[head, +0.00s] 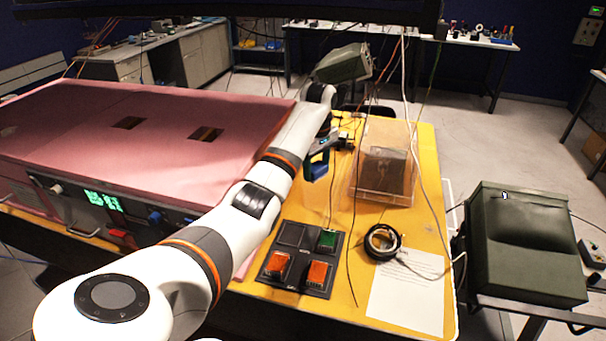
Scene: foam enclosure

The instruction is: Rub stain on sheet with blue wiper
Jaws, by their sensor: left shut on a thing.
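My left arm reaches across from the lower left to the yellow table. My left gripper (323,146) is shut on the blue wiper (317,170), which hangs below the fingers, above or at the table; I cannot tell whether it touches anything. To its right stands a clear box (383,193) with a brownish, cloudy front that may be the stain. A white printed sheet of paper (405,301) lies flat at the table's front right; I see no clear stain on it. My right gripper is not in view.
A black button panel (291,279) with red and green buttons sits in front of the wiper. A black cable coil (382,241) lies beside the paper, and loose wires hang over the table (424,220). A pink-topped bench (105,125) fills the left. A green case (524,245) stands right.

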